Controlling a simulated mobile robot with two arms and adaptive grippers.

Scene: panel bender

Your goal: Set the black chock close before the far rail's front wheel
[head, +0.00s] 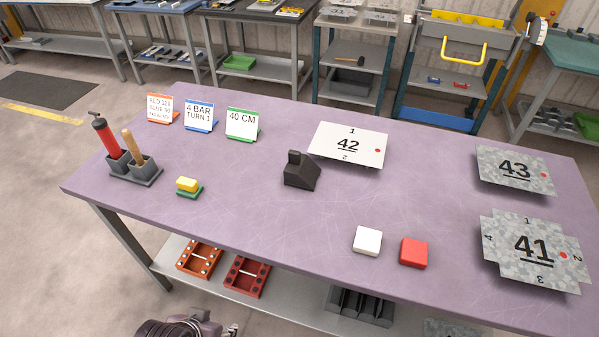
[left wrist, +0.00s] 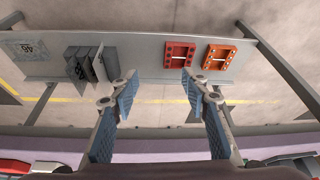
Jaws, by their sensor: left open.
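The black chock (head: 301,172), a wedge-like block with a raised knob, stands on the purple table (head: 240,190), left of the white plate marked 42. No gripper touches it. In the left wrist view my left gripper (left wrist: 158,92) has its two fingers wide apart with nothing between them. It is in front of the table, with the lower shelf in view beyond the fingers. In the head view only a part of my left arm (head: 187,326) shows at the bottom edge. My right gripper is not in view. I cannot make out a far rail or its front wheel.
Plates marked 42 (head: 348,145), 43 (head: 514,168) and 41 (head: 536,250) lie on the table, with white (head: 367,240) and red (head: 413,252) blocks. Signs (head: 242,123) and a tool holder (head: 135,173) stand left. Orange (head: 200,260) and red (head: 247,276) frames lie on the shelf below.

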